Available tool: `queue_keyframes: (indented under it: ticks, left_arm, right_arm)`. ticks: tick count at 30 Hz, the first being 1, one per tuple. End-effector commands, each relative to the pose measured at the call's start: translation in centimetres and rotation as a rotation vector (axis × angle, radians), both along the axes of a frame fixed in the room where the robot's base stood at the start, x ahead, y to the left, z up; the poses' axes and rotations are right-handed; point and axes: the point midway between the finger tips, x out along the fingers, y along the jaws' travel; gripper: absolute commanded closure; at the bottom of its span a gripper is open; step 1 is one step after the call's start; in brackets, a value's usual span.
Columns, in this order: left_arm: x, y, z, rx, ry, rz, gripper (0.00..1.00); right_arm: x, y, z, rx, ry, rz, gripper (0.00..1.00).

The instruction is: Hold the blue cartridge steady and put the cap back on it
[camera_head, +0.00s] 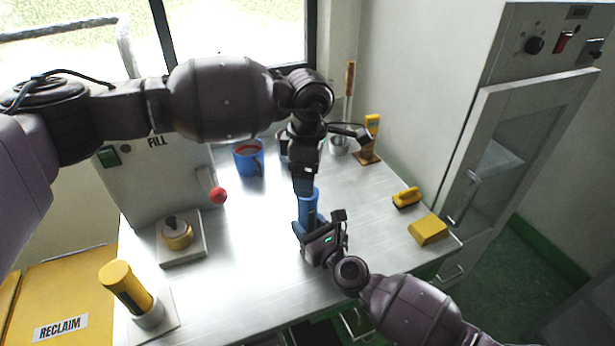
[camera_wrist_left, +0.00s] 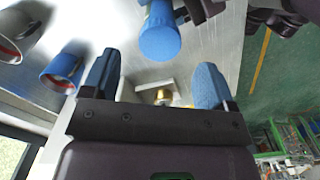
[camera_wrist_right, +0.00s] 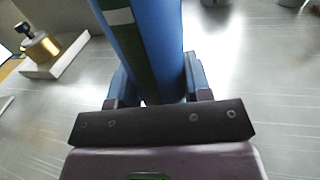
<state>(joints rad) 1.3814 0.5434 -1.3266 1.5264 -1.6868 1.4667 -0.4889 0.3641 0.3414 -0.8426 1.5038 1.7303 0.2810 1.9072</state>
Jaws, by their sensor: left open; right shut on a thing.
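The blue cartridge (camera_head: 309,203) stands about upright above the middle of the bench. My right gripper (camera_head: 308,230) is shut on its lower part. In the right wrist view the cartridge (camera_wrist_right: 150,35) rises between the fingers, with a dark strip along its side. My left gripper (camera_head: 304,186) is open, directly above the cartridge in the head view. In the left wrist view the cartridge's round blue end (camera_wrist_left: 155,45) shows beyond the open, empty fingers (camera_wrist_left: 155,85). I cannot tell whether that end is the cap; no separate cap can be made out.
A brass piece with a dark knob (camera_head: 177,233) sits on a pale block at left. A yellow cylinder (camera_head: 126,287) stands front left. A yellow block (camera_head: 428,230) and yellow brush (camera_head: 406,198) lie at right. Bench between is mostly clear.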

Motion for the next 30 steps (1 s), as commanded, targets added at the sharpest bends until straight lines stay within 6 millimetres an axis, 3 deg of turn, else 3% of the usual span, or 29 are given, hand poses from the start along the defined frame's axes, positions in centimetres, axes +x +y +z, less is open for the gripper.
queue_keyframes:
  ticks: [8, 11, 24, 30]
  left_arm:
    - [-0.4, -0.2, -0.6, -0.017, 0.019, 0.004, 0.25]
    - [-0.5, -1.0, 0.0, -0.056, 0.025, 0.028, 0.25]
    - [0.0, -0.7, 3.2, -0.04, 0.016, 0.654, 0.25]
    - [0.0, -0.1, 3.5, -0.009, 0.002, 0.859, 0.25]
  right_arm:
    - [0.0, 0.0, 0.0, 0.0, 0.0, 0.0, 1.0]
    - [0.0, 0.0, 0.0, 0.0, 0.0, 0.0, 1.0]
    - [0.0, 0.0, 0.0, 0.0, 0.0, 0.0, 1.0]
    - [0.0, 0.0, 0.0, 0.0, 0.0, 0.0, 1.0]
